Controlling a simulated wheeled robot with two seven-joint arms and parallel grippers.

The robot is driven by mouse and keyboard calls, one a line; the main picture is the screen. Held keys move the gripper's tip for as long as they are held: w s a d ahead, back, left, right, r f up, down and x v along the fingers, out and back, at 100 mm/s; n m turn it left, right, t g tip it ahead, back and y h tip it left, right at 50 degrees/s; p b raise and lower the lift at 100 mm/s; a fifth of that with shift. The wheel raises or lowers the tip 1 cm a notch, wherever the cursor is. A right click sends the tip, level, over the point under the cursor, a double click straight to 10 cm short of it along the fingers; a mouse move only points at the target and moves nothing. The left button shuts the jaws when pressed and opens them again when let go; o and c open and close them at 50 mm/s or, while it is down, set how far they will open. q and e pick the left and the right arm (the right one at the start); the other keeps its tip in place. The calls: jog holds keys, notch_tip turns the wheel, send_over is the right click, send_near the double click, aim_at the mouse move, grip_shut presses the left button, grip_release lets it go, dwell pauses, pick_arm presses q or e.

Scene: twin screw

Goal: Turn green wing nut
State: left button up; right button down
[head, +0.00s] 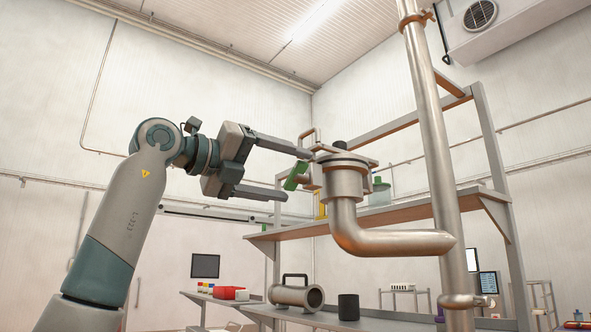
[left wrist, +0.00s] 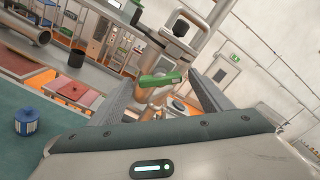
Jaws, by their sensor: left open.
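The green wing nut (head: 295,175) sits on the left side of the metal pipe fitting (head: 344,180) in the head view. In the left wrist view the green wing nut (left wrist: 162,79) lies between the two fingers, beyond or near their tips. My left gripper (head: 293,174) is open, with one finger above the nut and the other below it. Its fingers also show in the left wrist view (left wrist: 165,90). I cannot tell whether either finger touches the nut. My right gripper is not in view.
A vertical steel pipe (head: 430,140) stands right of the fitting. A shelf (head: 400,213) runs behind it. A blue container (left wrist: 26,121) shows in the left wrist view.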

aim_at(298, 177)
pick_arm(q)
jog(key=shift+x, duration=1.35)
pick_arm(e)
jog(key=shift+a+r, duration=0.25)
pick_arm(q)
jog(key=c, duration=1)
jog(key=shift+c, duration=0.2)
jog(key=shift+p, duration=0.4)
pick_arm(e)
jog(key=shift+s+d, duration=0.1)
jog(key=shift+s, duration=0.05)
pick_arm(q)
jog(key=shift+m, duration=0.5)
jog(key=m+p, duration=0.3)
jog(key=m, duration=0.4)
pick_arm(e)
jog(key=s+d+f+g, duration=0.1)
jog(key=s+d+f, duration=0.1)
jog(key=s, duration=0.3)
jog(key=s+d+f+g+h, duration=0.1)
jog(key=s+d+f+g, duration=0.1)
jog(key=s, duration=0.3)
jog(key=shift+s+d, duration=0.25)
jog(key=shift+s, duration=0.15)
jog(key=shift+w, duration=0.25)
